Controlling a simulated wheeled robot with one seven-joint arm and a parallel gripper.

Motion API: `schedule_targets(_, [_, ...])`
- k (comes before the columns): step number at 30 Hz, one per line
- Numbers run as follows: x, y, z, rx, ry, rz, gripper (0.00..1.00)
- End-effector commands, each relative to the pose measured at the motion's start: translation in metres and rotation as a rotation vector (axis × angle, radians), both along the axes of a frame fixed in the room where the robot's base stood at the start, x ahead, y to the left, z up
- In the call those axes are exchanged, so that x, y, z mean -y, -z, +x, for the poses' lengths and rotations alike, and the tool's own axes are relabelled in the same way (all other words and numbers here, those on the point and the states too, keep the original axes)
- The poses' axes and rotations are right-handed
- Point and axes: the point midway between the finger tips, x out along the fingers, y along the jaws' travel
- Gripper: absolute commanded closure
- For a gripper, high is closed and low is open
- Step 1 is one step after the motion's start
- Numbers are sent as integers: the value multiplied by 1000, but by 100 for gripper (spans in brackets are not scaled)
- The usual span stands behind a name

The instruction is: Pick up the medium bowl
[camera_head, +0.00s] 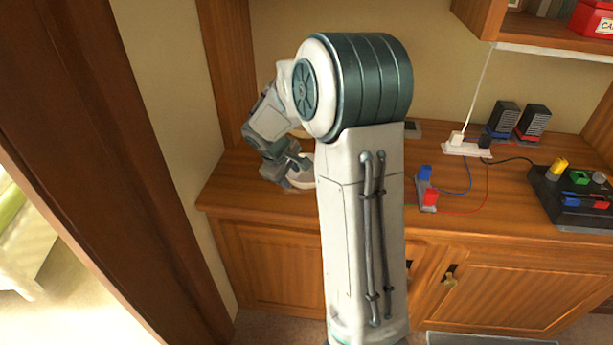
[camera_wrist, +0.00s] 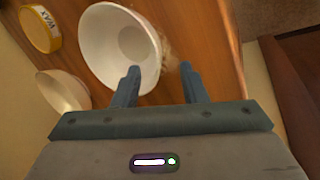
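Two bowls show in the wrist view: a larger white bowl (camera_wrist: 100,40) and a smaller cream bowl (camera_wrist: 62,92) to its lower left. I cannot tell from size alone which is the medium one. My gripper (camera_wrist: 160,68) is open, its fingers apart. The left finger overlaps the larger bowl's inside near its right rim, and the right finger is beyond that rim, over the wood. Contact with the rim cannot be told. In the head view my gripper (camera_head: 288,172) is low at the counter's left end, with a pale bowl (camera_head: 302,181) partly hidden by my arm.
A yellow tin marked WAX (camera_wrist: 41,28) is beside the bowls. On the wooden counter (camera_head: 245,190) to the right are a red-and-blue connector (camera_head: 428,197), a power strip (camera_head: 467,149), two dark speakers (camera_head: 533,121) and a black box (camera_head: 575,205). A wooden side panel (camera_head: 232,75) stands at left.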

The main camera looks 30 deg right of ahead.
Motion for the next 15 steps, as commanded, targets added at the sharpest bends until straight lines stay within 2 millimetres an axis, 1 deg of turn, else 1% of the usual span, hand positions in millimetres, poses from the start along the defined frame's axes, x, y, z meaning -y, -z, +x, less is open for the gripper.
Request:
schedule_targets(5, [7,13,2,-2,2,0,61])
schedule_targets(9, [18,32,7,-3,3,1,61])
schedule_targets(12, [22,43,10,-1,1,1,61])
schedule_targets(15, [24,48,12,0,1,0,61])
